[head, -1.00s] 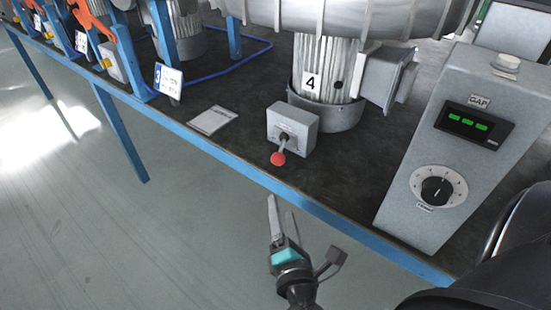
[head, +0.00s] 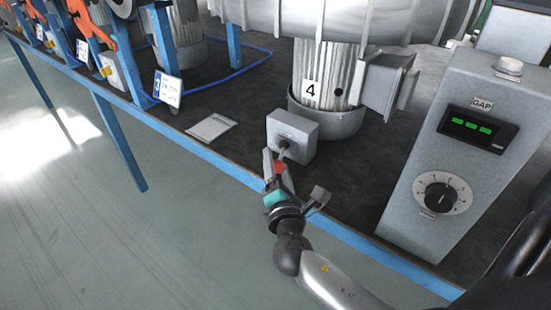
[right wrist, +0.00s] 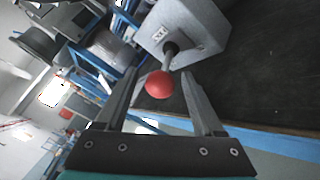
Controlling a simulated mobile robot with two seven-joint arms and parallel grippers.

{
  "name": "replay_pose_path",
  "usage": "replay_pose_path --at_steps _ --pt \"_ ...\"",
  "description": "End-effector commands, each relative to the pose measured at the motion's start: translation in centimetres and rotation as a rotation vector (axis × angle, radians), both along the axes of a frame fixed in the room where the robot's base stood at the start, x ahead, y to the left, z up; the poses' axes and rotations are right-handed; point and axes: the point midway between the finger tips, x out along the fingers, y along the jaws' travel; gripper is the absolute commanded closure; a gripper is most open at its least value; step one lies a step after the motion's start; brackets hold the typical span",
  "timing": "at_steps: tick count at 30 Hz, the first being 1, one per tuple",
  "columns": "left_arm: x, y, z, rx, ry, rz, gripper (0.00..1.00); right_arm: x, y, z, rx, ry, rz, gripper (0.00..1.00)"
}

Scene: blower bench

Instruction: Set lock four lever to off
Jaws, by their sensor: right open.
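The lock four lever has a red ball knob (head: 280,168) on a short metal stem. It comes out of the front of a grey switch box (head: 293,130) on the bench, in front of the blower marked 4 (head: 311,89). My right gripper (head: 275,165) is at the lever with its jaws open. In the right wrist view the red knob (right wrist: 159,85) sits between the two fingers (right wrist: 160,90), with gaps on both sides. The grey box (right wrist: 190,28) is just beyond the fingertips. My left gripper is not in view.
A grey control box (head: 455,150) with a GAP display and dial stands to the right. A paper sheet (head: 211,128) lies left of the switch box. A sign marked 3 (head: 168,88) stands further left. A blue rail (head: 235,174) edges the bench.

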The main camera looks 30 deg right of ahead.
Motion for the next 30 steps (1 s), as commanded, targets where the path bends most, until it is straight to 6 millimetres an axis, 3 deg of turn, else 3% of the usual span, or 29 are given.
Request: replay_pose_path --at_steps 6,18,30 --pt "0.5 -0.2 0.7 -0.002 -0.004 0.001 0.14 2.1 -0.9 0.0 0.001 0.000 0.000 0.30" --pt "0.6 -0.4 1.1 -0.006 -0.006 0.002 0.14 2.5 -1.1 0.0 0.000 0.001 -0.001 0.31" --pt "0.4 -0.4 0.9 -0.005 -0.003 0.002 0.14 2.5 -1.1 0.0 0.001 0.000 -0.001 0.77"
